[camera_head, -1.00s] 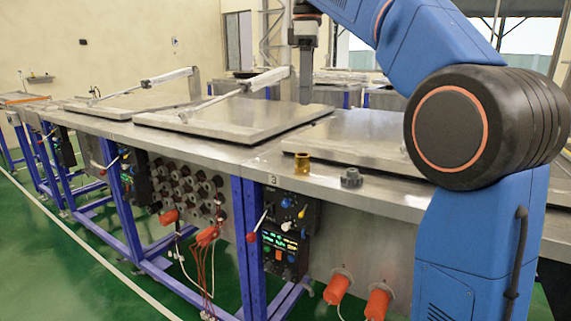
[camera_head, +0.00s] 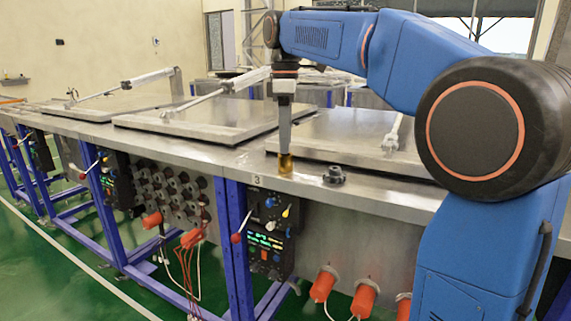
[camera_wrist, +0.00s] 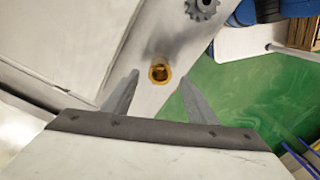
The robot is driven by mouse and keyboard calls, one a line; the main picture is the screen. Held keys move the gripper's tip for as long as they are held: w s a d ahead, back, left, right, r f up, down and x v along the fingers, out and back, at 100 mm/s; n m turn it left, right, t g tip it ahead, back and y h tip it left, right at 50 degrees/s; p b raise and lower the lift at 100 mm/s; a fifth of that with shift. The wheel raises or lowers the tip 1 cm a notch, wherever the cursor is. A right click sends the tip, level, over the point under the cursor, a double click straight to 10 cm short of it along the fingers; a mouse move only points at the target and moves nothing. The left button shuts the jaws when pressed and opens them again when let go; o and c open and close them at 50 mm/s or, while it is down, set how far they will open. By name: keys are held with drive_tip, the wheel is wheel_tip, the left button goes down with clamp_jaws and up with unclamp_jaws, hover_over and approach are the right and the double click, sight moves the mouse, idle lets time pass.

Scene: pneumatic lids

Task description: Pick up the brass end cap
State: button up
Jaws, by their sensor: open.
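The brass end cap (camera_head: 285,165) is a small golden cylinder standing on the steel bench top near its front edge. In the wrist view the brass end cap (camera_wrist: 160,73) shows as a ring with a dark hollow middle, beyond and between my fingertips. My gripper (camera_head: 285,150) points down over the cap in the head view. In the wrist view my gripper (camera_wrist: 157,85) has its two fingers spread apart with nothing between them. I cannot tell from the head view whether the fingertips are level with the cap's top.
A grey gear-like part (camera_head: 334,175) sits on the bench to the right of the cap; it also shows in the wrist view (camera_wrist: 202,9). Flat metal lids (camera_head: 345,145) lie behind on the bench (camera_head: 225,158). A control panel (camera_head: 268,232) hangs below the front edge.

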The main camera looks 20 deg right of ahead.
sight(285, 161)
drive_tip(key=shift+f, duration=2.55)
drive_tip(key=shift+c, duration=0.7)
clamp_jaws()
